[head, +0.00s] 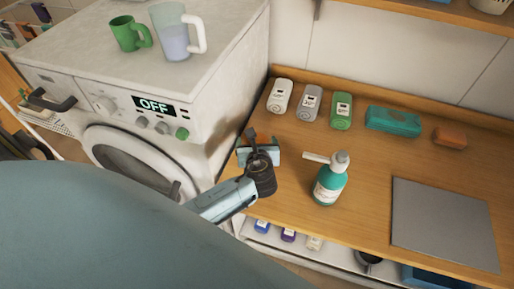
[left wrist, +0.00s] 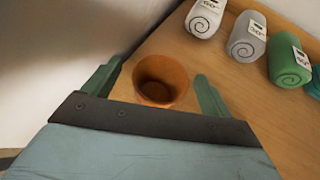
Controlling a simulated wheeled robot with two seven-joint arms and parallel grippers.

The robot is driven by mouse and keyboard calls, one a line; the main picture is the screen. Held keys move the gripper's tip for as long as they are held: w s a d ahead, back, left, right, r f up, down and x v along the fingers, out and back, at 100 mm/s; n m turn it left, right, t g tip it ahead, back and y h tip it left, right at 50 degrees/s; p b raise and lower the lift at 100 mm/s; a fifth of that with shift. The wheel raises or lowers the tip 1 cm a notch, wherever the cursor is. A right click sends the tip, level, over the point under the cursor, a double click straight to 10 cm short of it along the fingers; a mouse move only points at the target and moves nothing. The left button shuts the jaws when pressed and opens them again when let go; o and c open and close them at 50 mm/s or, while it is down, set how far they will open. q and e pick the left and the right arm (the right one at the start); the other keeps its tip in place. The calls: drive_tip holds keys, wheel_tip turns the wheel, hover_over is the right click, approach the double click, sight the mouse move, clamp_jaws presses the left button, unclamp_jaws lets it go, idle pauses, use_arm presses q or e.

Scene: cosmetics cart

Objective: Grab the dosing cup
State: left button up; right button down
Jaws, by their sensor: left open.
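An orange-brown cup (left wrist: 160,80), which looks like the dosing cup, stands upright on the wooden counter in the left wrist view, its open mouth towards the camera. My left gripper (head: 259,152) is open above the counter's left end, beside the washing machine. In the left wrist view its two green fingers (left wrist: 157,88) are on either side of the cup, with a visible gap to each. My right gripper is not in view.
Rolled items (head: 310,102) in white, grey and green lie behind the gripper. A teal pump bottle (head: 328,184) stands to its right, near a grey mat (head: 443,222). The washing machine (head: 225,85) rises at left, with a green mug (head: 125,36) and a clear jug (head: 172,38) on top.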

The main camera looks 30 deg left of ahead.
sight(257, 139)
use_arm(q)
drive_tip(key=x, duration=0.3)
drive_tip(key=shift+w+f, duration=0.1)
drive_tip(key=shift+w, duration=0.05)
drive_tip(key=c, duration=1)
drive_tip(key=shift+c, duration=0.2)
